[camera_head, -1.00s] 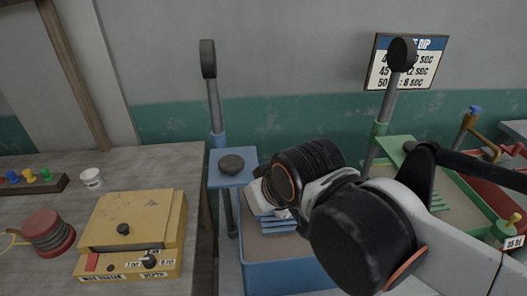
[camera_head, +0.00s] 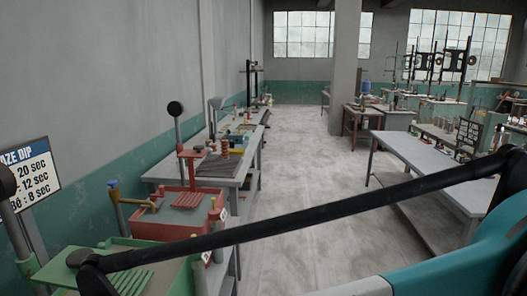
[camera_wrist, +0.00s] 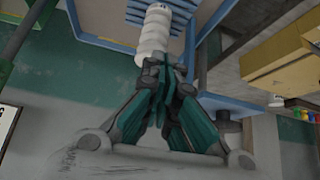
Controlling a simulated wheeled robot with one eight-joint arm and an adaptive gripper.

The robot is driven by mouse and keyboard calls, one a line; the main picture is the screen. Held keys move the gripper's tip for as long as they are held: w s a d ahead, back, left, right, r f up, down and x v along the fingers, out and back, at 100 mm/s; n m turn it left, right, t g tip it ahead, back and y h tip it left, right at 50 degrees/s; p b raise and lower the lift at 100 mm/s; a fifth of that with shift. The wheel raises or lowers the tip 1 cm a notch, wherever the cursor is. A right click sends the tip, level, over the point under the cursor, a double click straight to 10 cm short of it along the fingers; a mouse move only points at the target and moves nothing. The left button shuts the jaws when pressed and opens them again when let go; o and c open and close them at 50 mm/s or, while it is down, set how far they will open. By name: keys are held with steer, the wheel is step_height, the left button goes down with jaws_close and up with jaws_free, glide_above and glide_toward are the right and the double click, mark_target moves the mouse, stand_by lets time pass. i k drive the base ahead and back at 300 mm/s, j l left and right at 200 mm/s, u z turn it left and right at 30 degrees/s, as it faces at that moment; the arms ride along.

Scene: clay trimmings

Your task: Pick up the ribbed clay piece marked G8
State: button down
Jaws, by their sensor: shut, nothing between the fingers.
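My gripper (camera_wrist: 172,70) shows in the wrist view with its dark green fingers shut and nothing between them. A white ribbed piece (camera_wrist: 153,40) lies just beyond the fingertips, against a blue slatted rack (camera_wrist: 150,12). I cannot tell whether the fingertips touch it. No G8 mark is readable on it, so I cannot confirm that it is the named piece. My gripper and this piece are outside the head view.
In the head view, a green tray (camera_head: 160,268) and a red tray (camera_head: 172,218) stand at the left. A grey bench (camera_head: 238,165) runs behind them, with open floor (camera_head: 305,200) to its right. The wrist view shows a yellow box (camera_wrist: 278,62) at right.

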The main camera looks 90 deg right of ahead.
mark_target(225, 154)
steer(key=z, duration=2.75)
steer(key=i+l, duration=0.2)
steer(key=i, duration=0.35)
steer(key=i+l+u, duration=0.1)
steer(key=i+l, duration=0.15)
steer(key=i, duration=0.25)
steer(key=i+l, duration=0.25)
steer(key=i, duration=0.3)
steer(key=i+l+u, duration=0.1)
steer(key=i+l, duration=0.15)
steer(key=i, duration=0.25)
steer(key=i+l, duration=0.3)
steer(key=i, duration=0.25)
steer(key=i+l+u, duration=0.1)
steer(key=i+l, duration=0.2)
steer(key=i, duration=0.2)
